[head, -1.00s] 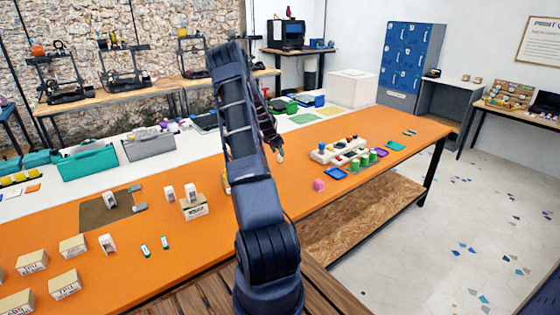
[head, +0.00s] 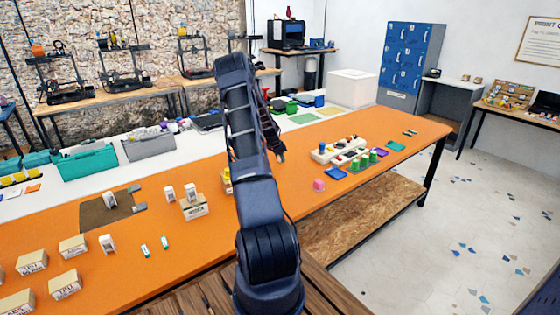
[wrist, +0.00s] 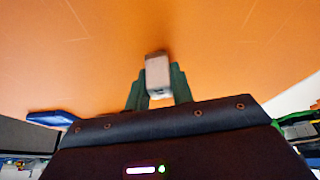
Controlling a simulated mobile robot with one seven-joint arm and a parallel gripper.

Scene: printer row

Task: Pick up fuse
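My gripper (wrist: 158,84) shows in the wrist view with its two dark green fingers close on either side of a small pale grey block (wrist: 158,70). They look shut on it, and the block stands out in front of the fingertips over the orange table. The block may be the fuse; its markings are too blurred to tell. In the head view my gripper (head: 279,157) shows only in part beside my forearm, over the middle of the table. Similar white blocks (head: 107,243) stand at the left of the orange table (head: 230,250), and two small green-and-white pieces (head: 165,242) lie near them.
Labelled cardboard boxes (head: 66,286) and a brown mat (head: 97,213) take up the table's left part. A white rack (head: 340,150), green cups (head: 361,162), a blue dish (head: 335,173) and a pink piece (head: 319,185) stand on the right. The table's front middle is clear.

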